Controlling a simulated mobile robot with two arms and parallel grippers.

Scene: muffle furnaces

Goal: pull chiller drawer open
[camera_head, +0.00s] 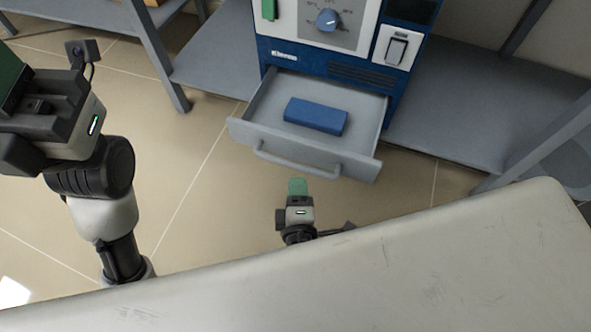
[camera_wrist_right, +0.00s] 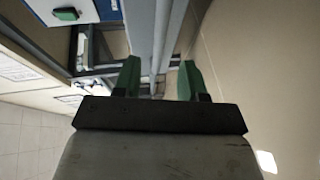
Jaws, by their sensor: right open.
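The chiller (camera_head: 330,62) is a blue and white unit with a dial and a switch. Its grey drawer (camera_head: 362,165) is pulled out at the bottom, and a blue block (camera_head: 316,116) lies inside. The bar handle (camera_head: 300,166) runs across the drawer front. My right gripper (camera_head: 298,187) is just in front of the handle, with green fingers pointing toward it. In the right wrist view the fingers (camera_wrist_right: 158,82) are apart, with grey bars showing beyond and between them; contact cannot be told. My left gripper (camera_head: 10,78) is at the left edge, partly cut off.
A pale, scratched surface (camera_head: 400,265) fills the lower foreground. Grey shelves (camera_head: 450,105) with legs stand on both sides of the chiller. The tiled floor (camera_head: 200,150) in front of the drawer is clear to the left.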

